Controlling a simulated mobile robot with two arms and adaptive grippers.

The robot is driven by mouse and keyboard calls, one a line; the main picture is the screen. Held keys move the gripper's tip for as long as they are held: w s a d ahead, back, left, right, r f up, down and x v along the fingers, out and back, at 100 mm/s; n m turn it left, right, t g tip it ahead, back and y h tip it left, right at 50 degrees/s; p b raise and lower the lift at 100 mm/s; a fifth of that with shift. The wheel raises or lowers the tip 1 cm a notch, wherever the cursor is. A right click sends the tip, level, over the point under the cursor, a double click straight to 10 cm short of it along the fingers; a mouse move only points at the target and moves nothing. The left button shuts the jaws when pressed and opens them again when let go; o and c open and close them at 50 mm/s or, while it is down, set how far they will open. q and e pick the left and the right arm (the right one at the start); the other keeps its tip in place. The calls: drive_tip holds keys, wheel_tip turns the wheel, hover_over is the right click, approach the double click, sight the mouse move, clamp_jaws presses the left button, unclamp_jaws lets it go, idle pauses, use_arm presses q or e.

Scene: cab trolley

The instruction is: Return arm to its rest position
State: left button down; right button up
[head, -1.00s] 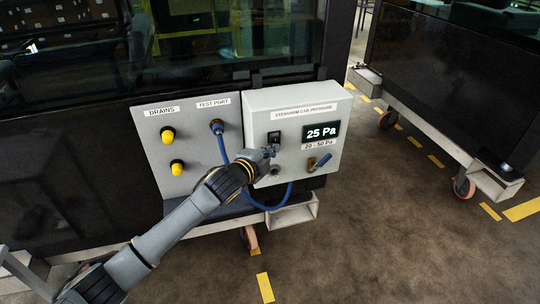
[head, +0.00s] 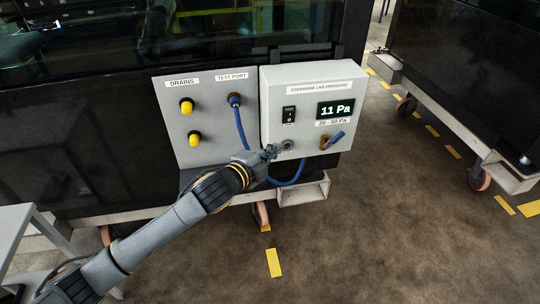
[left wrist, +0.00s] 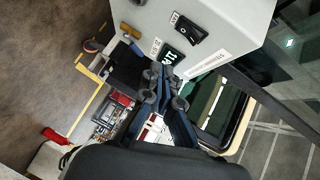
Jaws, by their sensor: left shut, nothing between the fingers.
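My left gripper (head: 274,152) is shut and empty. In the head view it is in front of the lower left of the grey pressure box (head: 271,105), below the black rocker switch (head: 289,114). Whether it touches the box I cannot tell. The box display (head: 336,109) reads 11 Pa, above a 20 - 50 Pa label. My right gripper is not in view.
A panel (head: 214,141) left of the box carries two yellow-capped drains (head: 187,106) and a test port (head: 234,100) with a blue hose (head: 241,130) looping under the box. A second dark trolley (head: 470,80) stands at the right. The floor between is clear.

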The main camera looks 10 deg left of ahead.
use_arm(q)
drive_tip(key=shift+s+a, duration=0.35)
drive_tip(key=shift+s, duration=0.2)
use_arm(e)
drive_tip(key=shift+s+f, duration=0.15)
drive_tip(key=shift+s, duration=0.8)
use_arm(q)
drive_tip(key=shift+f, duration=0.15)
